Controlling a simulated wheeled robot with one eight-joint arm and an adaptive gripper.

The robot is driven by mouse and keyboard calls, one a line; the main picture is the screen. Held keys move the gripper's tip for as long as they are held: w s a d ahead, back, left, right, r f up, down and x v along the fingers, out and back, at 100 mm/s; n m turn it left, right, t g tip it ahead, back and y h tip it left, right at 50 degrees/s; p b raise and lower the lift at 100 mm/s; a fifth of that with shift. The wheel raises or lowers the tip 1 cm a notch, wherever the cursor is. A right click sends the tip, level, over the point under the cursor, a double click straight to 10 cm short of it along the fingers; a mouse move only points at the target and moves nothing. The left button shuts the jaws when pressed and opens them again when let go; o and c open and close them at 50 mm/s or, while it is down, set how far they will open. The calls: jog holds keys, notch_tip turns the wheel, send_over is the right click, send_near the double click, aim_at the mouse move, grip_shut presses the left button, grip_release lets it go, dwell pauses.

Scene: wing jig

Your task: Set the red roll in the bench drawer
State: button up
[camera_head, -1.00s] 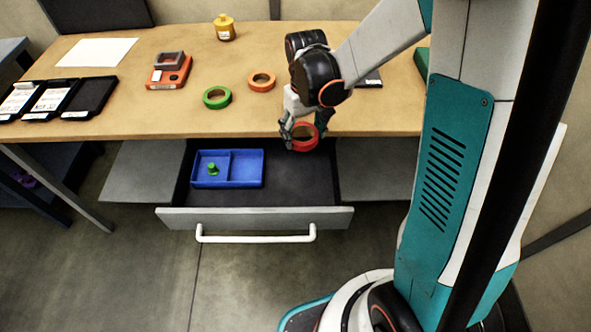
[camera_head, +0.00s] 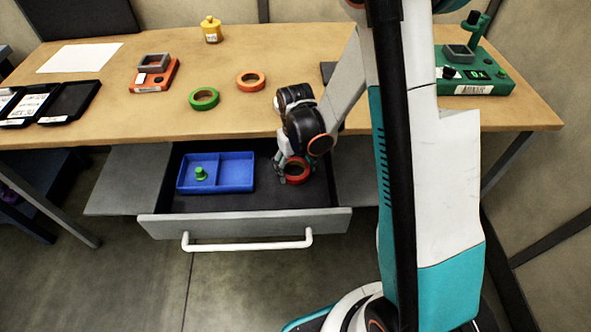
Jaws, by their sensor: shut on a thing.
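The red roll (camera_head: 297,171) is in my gripper (camera_head: 288,172), at the right part of the open bench drawer (camera_head: 245,205). My gripper is shut on the roll, which looks to be inside the drawer's outline, over its dark floor. I cannot tell whether the roll touches the drawer floor. The gripper hides part of the roll's rim.
A blue two-part tray (camera_head: 236,172) with a green peg (camera_head: 200,174) fills the drawer's left part. Green (camera_head: 204,98) and orange (camera_head: 250,81) rolls lie on the bench top (camera_head: 150,120). A green device (camera_head: 478,75) stands at the right.

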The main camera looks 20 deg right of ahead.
jog(key=shift+f, duration=0.15)
jog(key=o, duration=1.1)
jog(key=shift+c, duration=0.2)
notch_tip(320, 180, up, 13)
jog(key=p, duration=0.5)
notch_tip(320, 180, up, 12)
jog(key=t, duration=0.3)
send_over(296, 175)
jog(key=s, duration=0.6)
jog(key=s+r+m+t, duration=0.1)
jog(key=s+r+t, duration=0.3)
jog(key=s, duration=0.6)
jog(key=shift+a+r, duration=0.4)
jog(key=shift+r, duration=0.65)
